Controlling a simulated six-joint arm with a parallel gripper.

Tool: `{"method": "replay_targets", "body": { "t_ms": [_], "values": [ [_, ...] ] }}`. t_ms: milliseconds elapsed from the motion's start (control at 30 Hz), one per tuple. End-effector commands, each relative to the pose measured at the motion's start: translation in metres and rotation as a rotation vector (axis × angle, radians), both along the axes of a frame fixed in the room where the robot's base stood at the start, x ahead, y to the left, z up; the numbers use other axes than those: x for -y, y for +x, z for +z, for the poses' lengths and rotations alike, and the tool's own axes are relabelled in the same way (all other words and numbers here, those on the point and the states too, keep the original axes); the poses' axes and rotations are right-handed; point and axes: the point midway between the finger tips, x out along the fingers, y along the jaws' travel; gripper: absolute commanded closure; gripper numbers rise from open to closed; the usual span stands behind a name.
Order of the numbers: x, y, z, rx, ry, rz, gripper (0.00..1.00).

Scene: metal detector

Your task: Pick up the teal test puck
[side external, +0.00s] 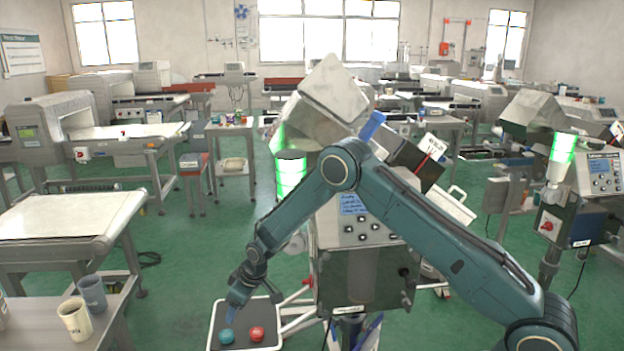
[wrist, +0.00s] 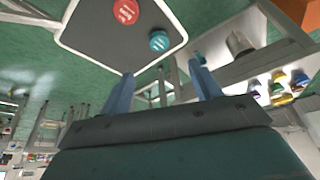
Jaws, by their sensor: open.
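The teal test puck (side external: 227,336) lies on a dark tray with a pale rim (side external: 213,318), to the left of a red puck (side external: 257,334). In the wrist view the teal puck (wrist: 159,41) is near the tray's edge, with the red puck (wrist: 126,11) beside it and apart from it. My gripper (side external: 233,312) hangs just above the teal puck in the side view. In the wrist view my gripper (wrist: 160,82) has its two blue fingers spread wide with nothing between them. I cannot tell the exact height of the fingertips over the puck.
A metal detector with a keypad panel (side external: 352,212) and a green-lit beacon (side external: 290,176) stands right behind my arm. A side table with two mugs (side external: 75,320) is at the lower left. Open green floor (side external: 180,270) lies left of the tray.

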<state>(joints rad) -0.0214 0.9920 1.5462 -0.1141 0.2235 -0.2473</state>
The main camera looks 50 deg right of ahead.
Motion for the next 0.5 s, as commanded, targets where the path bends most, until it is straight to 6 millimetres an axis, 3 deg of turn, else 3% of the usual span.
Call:
{"method": "replay_targets", "body": {
  "t_ms": [500],
  "values": [
    [-0.007,0.020,-0.054,-0.002,-0.001,0.000,0.37]
  ]
}}
